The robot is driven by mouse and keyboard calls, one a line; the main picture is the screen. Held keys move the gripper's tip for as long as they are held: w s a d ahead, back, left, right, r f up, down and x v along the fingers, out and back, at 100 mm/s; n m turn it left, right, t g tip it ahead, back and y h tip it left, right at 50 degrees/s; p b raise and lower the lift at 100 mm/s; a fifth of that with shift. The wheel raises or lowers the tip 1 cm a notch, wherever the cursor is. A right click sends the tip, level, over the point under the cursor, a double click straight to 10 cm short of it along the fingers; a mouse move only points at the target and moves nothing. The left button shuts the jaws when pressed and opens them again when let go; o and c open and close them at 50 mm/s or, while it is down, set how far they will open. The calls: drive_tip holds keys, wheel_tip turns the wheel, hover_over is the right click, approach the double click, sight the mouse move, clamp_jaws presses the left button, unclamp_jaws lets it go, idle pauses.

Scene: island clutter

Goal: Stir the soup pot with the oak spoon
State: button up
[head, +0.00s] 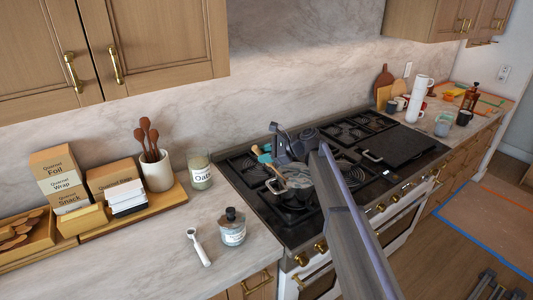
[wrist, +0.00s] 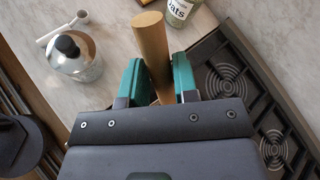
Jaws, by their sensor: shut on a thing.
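The soup pot (head: 291,204) is dark with pale metal handles and stands on the front left part of the stove. Its inside is partly hidden by my arm. My gripper (head: 264,154), with teal fingers, is above the pot's back left side. In the wrist view my gripper (wrist: 160,80) is shut on the tan handle of the oak spoon (wrist: 151,45). In the head view the spoon (head: 274,171) slants down toward the pot; its lower end is hard to make out.
A glass bottle with a dark cap (head: 232,228), a white scoop-like tool (head: 198,247) and an oats jar (head: 200,170) stand or lie left of the stove. A crock of brown utensils (head: 157,172) is farther left. A dark griddle (head: 396,146) covers part of the stove's right side.

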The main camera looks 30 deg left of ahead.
drive_tip(key=shift+d, duration=3.65)
drive_tip(key=w, duration=0.1)
drive_tip(key=w+a, duration=0.1)
drive_tip(key=w, duration=0.2)
drive_tip(key=shift+w+a, duration=0.35)
drive_tip(key=shift+w, duration=0.05)
